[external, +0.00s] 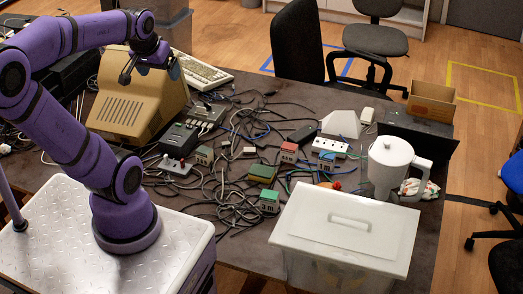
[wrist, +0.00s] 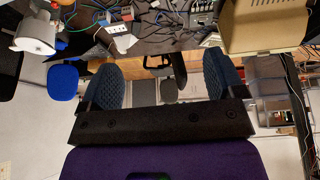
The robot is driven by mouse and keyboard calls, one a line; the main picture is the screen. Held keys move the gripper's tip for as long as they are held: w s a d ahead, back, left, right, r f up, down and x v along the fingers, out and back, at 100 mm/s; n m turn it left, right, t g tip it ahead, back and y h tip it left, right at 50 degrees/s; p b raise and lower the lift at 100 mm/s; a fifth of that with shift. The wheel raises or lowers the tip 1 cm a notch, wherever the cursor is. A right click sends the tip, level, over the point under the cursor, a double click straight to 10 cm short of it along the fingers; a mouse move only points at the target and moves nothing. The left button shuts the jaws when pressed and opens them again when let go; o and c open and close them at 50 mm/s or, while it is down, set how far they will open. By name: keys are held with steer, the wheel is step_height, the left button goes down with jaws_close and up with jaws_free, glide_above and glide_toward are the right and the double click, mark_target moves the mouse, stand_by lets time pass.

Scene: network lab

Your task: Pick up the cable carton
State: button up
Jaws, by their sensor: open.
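The cable carton is most likely the open brown cardboard box (external: 432,101) at the back right corner of the table in the external view. It sits on or against a dark box (external: 418,131). I cannot make out the carton in the wrist view. My gripper (external: 150,68) is at the upper left, by the beige monitor, far from the carton. In the wrist view my gripper (wrist: 163,76) has its two dark fingers wide apart, with nothing held between them.
The beige monitor (external: 136,97) is close beside my gripper. Tangled cables and small devices cover the middle of the table. A white pitcher (external: 389,167), a white lidded bin (external: 345,226) and a power strip (external: 329,147) stand between my arm and the carton. Office chairs (external: 299,45) stand behind.

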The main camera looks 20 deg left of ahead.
steer(key=w+d+f+g, duration=0.1)
steer(key=w+d+f, duration=0.4)
steer(key=w, duration=0.3)
steer(key=n+g, duration=0.1)
steer(key=g, duration=0.3)
glide_above(270, 195)
steer(key=f, duration=3.4)
steer(key=shift+w+d+f, duration=0.1)
steer(key=shift+w+d, duration=0.05)
steer(key=shift+w, duration=0.2)
steer(key=shift+s+d+f, duration=0.15)
steer(key=shift+f, duration=0.6)
step_height(270, 195, down, 5)
steer(key=shift+r, duration=0.1)
steer(key=f, duration=0.2)
steer(key=a+f, duration=0.1)
steer(key=f, duration=0.1)
steer(key=shift+s+f, duration=0.1)
steer(key=shift+s, duration=0.05)
steer(key=shift+d+f, duration=0.1)
steer(key=shift+f, duration=0.55)
